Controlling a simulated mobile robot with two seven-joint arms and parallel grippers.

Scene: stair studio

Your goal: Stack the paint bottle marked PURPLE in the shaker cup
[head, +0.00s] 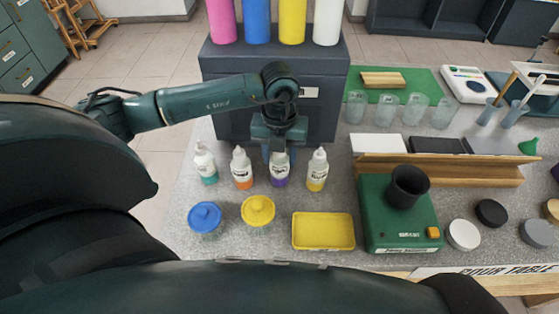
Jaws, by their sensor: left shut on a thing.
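The paint bottle with purple paint (279,172) stands upright in a row of bottles on the grey speckled table. My left gripper (279,148) comes down from above and is shut on the upper part of this bottle, hiding its nozzle. The label is too small to read surely. The shaker cup (407,187) is a dark, open cup on the green mixer base (396,232), to the right of the bottles. My right gripper is not in the picture.
Teal (205,164), orange (242,170) and yellow (317,171) bottles flank the held one. In front are a blue-lidded jar (205,217), a yellow-lidded jar (258,211) and a yellow tray (323,231). A wooden ledge (450,170) runs behind the mixer.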

